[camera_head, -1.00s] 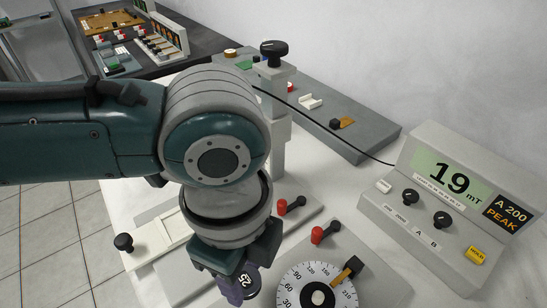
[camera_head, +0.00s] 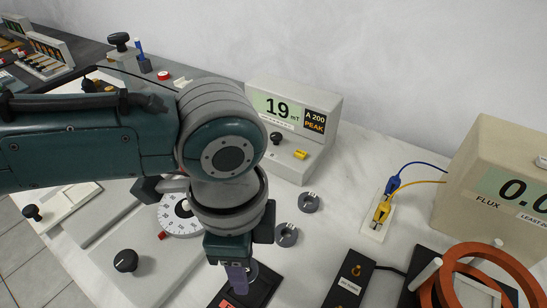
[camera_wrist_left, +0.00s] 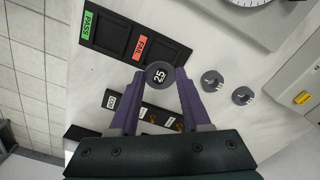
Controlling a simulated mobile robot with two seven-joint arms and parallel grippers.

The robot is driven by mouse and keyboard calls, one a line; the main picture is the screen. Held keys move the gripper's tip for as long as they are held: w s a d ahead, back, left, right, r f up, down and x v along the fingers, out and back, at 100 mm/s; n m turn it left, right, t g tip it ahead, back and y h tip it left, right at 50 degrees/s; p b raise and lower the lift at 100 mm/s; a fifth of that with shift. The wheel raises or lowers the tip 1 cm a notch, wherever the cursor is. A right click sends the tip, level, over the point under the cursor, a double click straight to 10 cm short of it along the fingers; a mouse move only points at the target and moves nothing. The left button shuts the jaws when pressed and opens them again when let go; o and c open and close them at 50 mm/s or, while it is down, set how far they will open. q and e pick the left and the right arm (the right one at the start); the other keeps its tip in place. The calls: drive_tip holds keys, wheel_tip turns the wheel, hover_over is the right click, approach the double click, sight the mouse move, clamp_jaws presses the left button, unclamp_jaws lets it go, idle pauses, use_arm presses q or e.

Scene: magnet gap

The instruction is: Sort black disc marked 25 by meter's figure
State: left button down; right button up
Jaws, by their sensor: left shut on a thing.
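My left gripper (camera_head: 238,284) is shut on the black disc marked 25 (camera_wrist_left: 158,75), which sits between the fingertips in the left wrist view. In the head view the fingers mostly hide the disc. Below it is a dark tray (camera_head: 264,291) with a green PASS label (camera_wrist_left: 88,25) and a red FAIL label (camera_wrist_left: 140,48). In the left wrist view the disc overlaps the tray's edge at the FAIL compartment; its height above it is unclear. The grey meter (camera_head: 318,151) reads 19 mT, with a panel A 200 PEAK. My right gripper is not in view.
Two grey discs, a farther one (camera_head: 309,202) and a nearer one (camera_head: 287,235), lie beside the gripper. A dark labelled block (camera_head: 350,278), orange coils (camera_head: 470,278) and a beige flux meter (camera_head: 490,160) stand to the right.

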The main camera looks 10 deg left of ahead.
use_arm(q)
drive_tip(key=shift+f+b, duration=2)
drive_tip(key=shift+f, duration=0.85)
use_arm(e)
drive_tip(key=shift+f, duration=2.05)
use_arm(q)
drive_tip(key=shift+f, duration=0.15)
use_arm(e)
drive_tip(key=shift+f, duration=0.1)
use_arm(q)
drive_tip(key=shift+c, duration=1.4)
unclamp_jaws()
drive_tip(key=c, duration=0.5)
wheel_tip(320, 180, up, 5)
drive_tip(key=p, duration=0.4)
drive_tip(key=shift+f+p, duration=0.2)
drive_tip(key=shift+p, duration=0.2)
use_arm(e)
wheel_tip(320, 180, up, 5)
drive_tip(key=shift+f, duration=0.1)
